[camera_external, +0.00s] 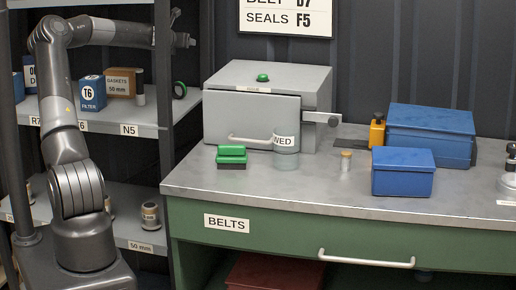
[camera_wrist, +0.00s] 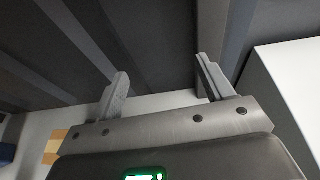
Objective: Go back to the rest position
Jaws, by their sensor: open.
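My gripper (camera_external: 188,41) is raised above the shelf unit at the upper left, at the end of my outstretched arm. In the wrist view, the two fingers of my gripper (camera_wrist: 162,75) stand wide apart with nothing between them. Behind them are dark wall panels and a light grey surface. In the external view my gripper is clear of the shelf goods and of the grey metal box (camera_external: 236,114) on the bench.
The shelf (camera_external: 120,121) below my arm holds a T6 filter box (camera_external: 92,92) and a gaskets box (camera_external: 121,83). The bench (camera_external: 310,187) carries a green block (camera_external: 231,156), a glass jar (camera_external: 286,152), a yellow bottle (camera_external: 377,131) and blue boxes (camera_external: 403,174). The bench's front left is clear.

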